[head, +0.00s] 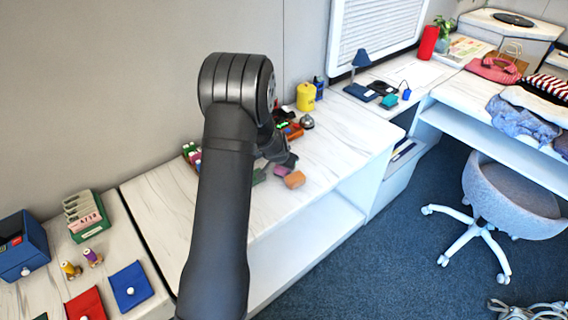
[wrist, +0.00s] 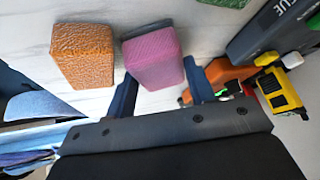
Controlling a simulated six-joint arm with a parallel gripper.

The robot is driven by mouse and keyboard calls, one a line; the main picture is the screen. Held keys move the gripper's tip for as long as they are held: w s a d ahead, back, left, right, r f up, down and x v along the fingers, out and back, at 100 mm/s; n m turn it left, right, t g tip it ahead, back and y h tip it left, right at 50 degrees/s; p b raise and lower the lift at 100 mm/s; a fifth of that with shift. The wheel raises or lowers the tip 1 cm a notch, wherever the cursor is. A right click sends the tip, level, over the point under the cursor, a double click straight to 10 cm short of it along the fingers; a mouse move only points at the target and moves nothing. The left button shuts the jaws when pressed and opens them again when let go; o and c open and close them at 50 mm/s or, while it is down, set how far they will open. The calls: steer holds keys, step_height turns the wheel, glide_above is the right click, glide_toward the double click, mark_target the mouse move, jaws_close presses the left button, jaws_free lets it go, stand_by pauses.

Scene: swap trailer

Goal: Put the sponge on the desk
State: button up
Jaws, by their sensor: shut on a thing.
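My gripper (wrist: 160,80) is shut on a pink block-shaped sponge (wrist: 152,58), with a dark blue finger on each side of it. An orange, rough-textured block (wrist: 82,54) sits just left of it in the wrist view, outside the fingers. In the head view, my gripper (head: 284,160) is low over the white marbled counter, partly hidden by my arm. The pink sponge (head: 281,169) shows just below it, beside the orange block (head: 294,179). I cannot tell whether the sponge touches the counter. A white desk surface (head: 460,93) is at the right.
A green block (head: 259,176) lies left of the pink sponge. A yellow canister (head: 306,97) and small tools stand behind my gripper. Clothes (head: 525,110) cover part of the right desk, and a grey chair (head: 510,195) stands before it. The counter's front right is clear.

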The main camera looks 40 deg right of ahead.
steer(key=shift+f, duration=0.1)
steer(key=o, duration=0.7)
steer(key=v, duration=1.2)
